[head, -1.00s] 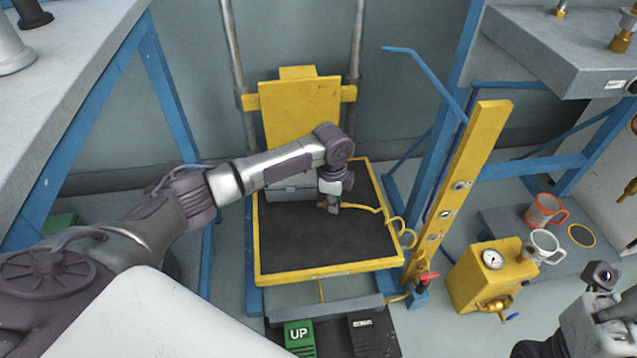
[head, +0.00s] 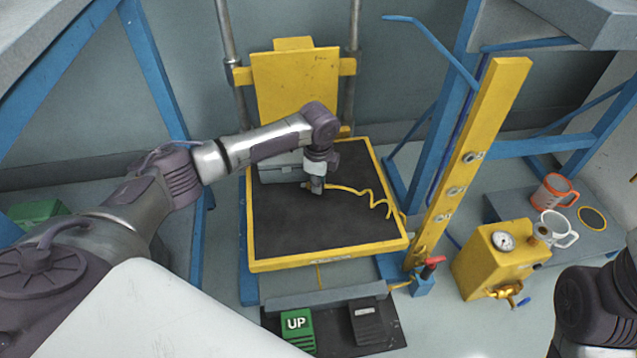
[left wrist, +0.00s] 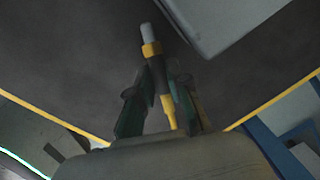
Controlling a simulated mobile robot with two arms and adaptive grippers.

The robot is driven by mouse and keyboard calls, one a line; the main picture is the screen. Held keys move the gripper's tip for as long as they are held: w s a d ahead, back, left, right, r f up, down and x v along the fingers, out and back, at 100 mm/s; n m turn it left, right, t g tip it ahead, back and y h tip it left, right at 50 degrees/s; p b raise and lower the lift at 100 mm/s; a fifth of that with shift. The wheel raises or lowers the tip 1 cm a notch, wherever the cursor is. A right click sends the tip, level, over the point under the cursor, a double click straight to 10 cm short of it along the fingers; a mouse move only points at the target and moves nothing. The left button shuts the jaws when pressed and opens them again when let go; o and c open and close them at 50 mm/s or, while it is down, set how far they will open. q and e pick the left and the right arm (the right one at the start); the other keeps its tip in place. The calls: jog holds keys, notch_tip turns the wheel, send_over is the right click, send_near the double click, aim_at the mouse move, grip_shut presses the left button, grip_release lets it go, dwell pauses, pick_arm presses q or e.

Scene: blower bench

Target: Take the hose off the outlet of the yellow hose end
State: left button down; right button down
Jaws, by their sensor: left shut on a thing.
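My left gripper (head: 316,187) is low over the dark top of the yellow-edged lift table. It is shut on the yellow hose end (left wrist: 151,49). In the left wrist view this has a grey tip, a yellow collar and a dark body between the green-grey fingers (left wrist: 157,85). The tip points away from the gripper, and nothing is seen joined to it. A thin yellow hose (head: 362,194) runs in waves from the gripper to the right, towards the yellow post. My right gripper is out of view; only part of my right arm shows at the lower right.
A grey box (head: 282,174) stands at the back of the lift table (head: 330,252), partly behind my left arm; it also shows near the tip in the left wrist view (left wrist: 222,18). The yellow post (head: 474,150) and yellow gauge box (head: 490,265) stand right. The table's front is clear.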

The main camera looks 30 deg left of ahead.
pick_arm(q)
jog(key=shift+f, duration=0.1)
jog(key=c, duration=1)
grip_release()
jog(key=shift+c, duration=0.2)
